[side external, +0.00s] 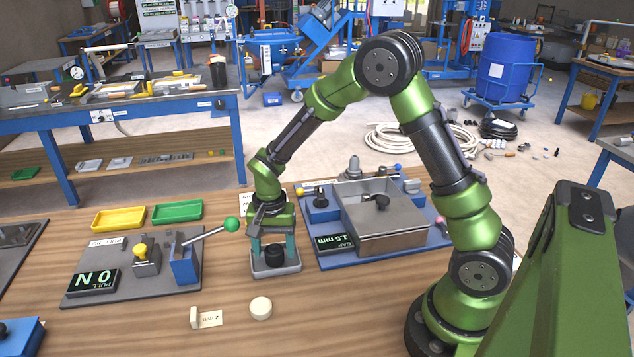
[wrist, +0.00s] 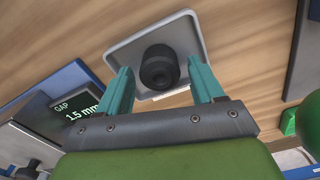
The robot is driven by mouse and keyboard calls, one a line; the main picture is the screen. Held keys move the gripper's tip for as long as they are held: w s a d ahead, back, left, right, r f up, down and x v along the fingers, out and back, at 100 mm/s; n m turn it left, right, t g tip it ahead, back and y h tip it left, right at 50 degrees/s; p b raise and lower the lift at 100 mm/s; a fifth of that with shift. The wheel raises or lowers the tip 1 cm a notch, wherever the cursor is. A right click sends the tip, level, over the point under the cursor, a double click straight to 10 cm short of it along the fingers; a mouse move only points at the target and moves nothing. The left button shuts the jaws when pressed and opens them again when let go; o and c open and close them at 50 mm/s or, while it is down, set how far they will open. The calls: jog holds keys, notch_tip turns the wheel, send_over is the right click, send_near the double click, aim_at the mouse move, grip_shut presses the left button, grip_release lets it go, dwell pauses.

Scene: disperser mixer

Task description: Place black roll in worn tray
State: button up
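A black roll (side external: 274,256) stands on a small light-grey tray (side external: 289,268) on the wooden bench. The roll also shows in the wrist view (wrist: 159,68), with the grey tray (wrist: 128,46) around it. My gripper (side external: 273,244) points down over this tray, its teal fingers on either side of the roll. In the wrist view my gripper (wrist: 161,84) is open, with gaps between the fingers and the roll. A yellow tray (side external: 118,218) and a green tray (side external: 178,212) lie to the left, both apparently empty. I cannot tell which tray is the worn one.
A pull-test station (side external: 125,285) with a green-knobbed lever (side external: 231,225) is left of my gripper. A gap station (side external: 385,245) with a metal box is close on the right. A pale disc (side external: 261,308) and a small labelled block (side external: 205,318) lie in front.

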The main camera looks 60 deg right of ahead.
aim_at(274, 247)
notch_tip(274, 247, up, 12)
jog(key=s+a+r+n+t+y, duration=0.1)
jog(key=s+r+n+t, duration=0.2)
jog(key=s, duration=0.5)
jog(key=s+a+r+n+t+y, duration=0.1)
jog(key=s+r+n+t, duration=0.3)
jog(key=s+r, duration=0.3)
jog(key=shift+s+a+n, duration=0.35)
jog(key=shift+s+n, duration=0.15)
jog(key=shift+s, duration=0.1)
